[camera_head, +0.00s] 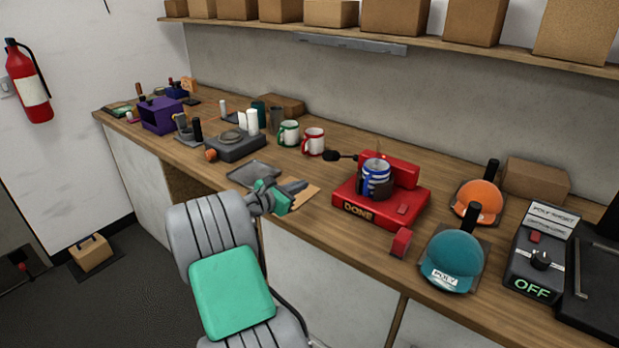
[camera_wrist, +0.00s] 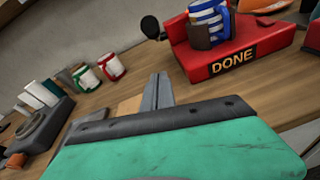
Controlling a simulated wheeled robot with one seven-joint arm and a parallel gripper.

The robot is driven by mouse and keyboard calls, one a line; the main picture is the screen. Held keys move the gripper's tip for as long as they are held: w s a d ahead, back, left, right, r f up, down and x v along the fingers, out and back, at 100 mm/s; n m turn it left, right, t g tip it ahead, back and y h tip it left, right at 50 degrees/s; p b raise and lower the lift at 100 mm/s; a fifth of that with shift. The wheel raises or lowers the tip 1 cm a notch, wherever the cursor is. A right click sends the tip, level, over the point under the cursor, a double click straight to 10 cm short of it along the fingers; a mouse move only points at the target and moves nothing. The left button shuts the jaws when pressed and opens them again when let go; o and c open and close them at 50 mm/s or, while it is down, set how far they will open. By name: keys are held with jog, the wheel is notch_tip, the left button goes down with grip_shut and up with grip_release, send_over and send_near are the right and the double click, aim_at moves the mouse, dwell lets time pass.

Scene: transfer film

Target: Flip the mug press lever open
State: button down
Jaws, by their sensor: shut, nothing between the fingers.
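The red mug press (camera_head: 365,207) stands on the counter with "DONE" lit on its front; it also shows in the wrist view (camera_wrist: 205,62). A blue-and-white striped mug (camera_head: 377,169) sits in it, with a dark wrap around its lower part. The press lever ends in a black knob (camera_head: 333,156) that sticks out to the left of the press; the knob is also in the wrist view (camera_wrist: 150,27). My gripper (camera_head: 298,187) is shut and empty, in front of and left of the press, apart from the knob. In the wrist view its fingers (camera_wrist: 158,90) point toward the counter's back.
A red-handled mug (camera_head: 314,142) and a green-handled mug (camera_head: 288,134) stand left of the knob. A brown sheet (camera_head: 304,194) and a grey tray (camera_head: 253,172) lie near my gripper. Orange (camera_head: 478,201) and teal (camera_head: 453,258) cap presses stand to the right.

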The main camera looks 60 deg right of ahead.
aim_at(340, 156)
jog(key=p+x, duration=0.1)
jog(key=x, duration=0.8)
jog(key=shift+s+r, duration=0.15)
jog(key=shift+r, duration=0.05)
jog(key=r, duration=0.2)
jog(key=d+r+p, duration=0.1)
jog(key=shift+s+d+r, duration=0.1)
jog(key=shift+s, duration=0.25)
jog(key=shift+r, duration=0.2)
